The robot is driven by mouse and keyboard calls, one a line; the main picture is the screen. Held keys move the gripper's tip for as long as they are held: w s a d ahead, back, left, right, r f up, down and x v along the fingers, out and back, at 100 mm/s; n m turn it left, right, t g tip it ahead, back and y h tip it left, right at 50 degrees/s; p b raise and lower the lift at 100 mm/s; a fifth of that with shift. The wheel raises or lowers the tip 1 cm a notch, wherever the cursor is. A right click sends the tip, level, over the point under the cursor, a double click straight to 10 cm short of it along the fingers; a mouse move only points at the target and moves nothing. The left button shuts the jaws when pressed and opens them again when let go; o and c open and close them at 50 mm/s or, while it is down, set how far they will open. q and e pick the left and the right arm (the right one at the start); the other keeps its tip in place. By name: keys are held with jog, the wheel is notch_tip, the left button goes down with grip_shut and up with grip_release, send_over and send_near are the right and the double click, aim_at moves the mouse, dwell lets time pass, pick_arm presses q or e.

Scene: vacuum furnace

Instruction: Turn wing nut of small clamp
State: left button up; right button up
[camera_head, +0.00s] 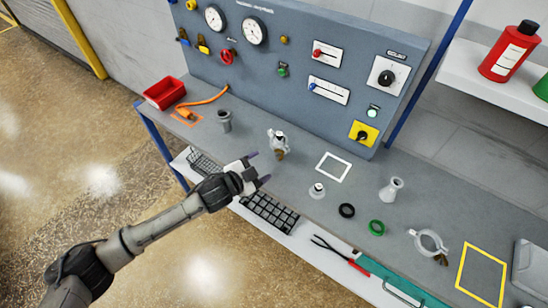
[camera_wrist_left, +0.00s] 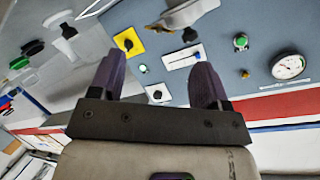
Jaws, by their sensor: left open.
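The small clamp (camera_head: 277,139) is a silvery ring around a pale fitting that stands on the grey bench, near the middle of the head view. Its brass-coloured wing nut (camera_head: 280,155) hangs on the near side. My left gripper (camera_head: 259,167) is open and empty, just left of and in front of the wing nut, apart from it in the picture. In the left wrist view my gripper's two dark fingers (camera_wrist_left: 159,80) are spread with nothing between them. My right gripper is not in view.
A larger clamp (camera_head: 428,242) lies at the right. A white flanged fitting (camera_head: 317,190), a black ring (camera_head: 347,210), a green ring (camera_head: 377,227) and a white reducer (camera_head: 391,189) stand or lie between. The control panel (camera_head: 290,100) rises behind.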

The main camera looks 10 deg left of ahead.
aim_at(280, 154)
pick_arm(q)
jog(key=b+x, duration=0.1)
jog(key=x, duration=0.6)
jog(key=shift+w+d+f, duration=0.1)
jog(key=shift+w, duration=0.1)
jog(key=shift+c, duration=0.3)
jog(key=c, duration=0.9)
